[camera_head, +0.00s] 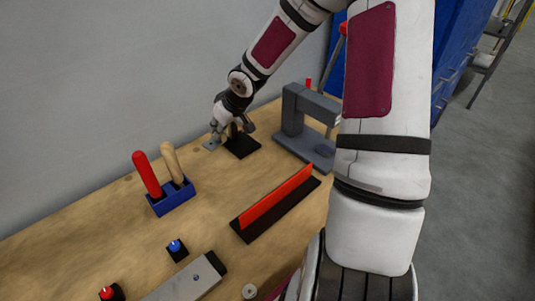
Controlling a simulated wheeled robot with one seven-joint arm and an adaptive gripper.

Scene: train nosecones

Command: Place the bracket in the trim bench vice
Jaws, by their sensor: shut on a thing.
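My gripper (233,130) is at the back of the wooden bench, low over a flat black pad. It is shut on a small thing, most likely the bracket. A small flat grey metal piece (211,145) shows just left of the fingers and looks like part of the bracket; the rest is hidden or too small to tell. I cannot tell for sure which thing is the vice. A long grey block with a dark end (190,282) lies at the front edge of the picture and may be it.
The black pad (243,149) is under my gripper. A grey C-shaped press (293,115) stands right of it. A red strip in a black base (275,199) lies mid-bench. A blue holder (172,199) with red and tan handles stands left. Blue (176,247) and red (107,293) buttons are in front.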

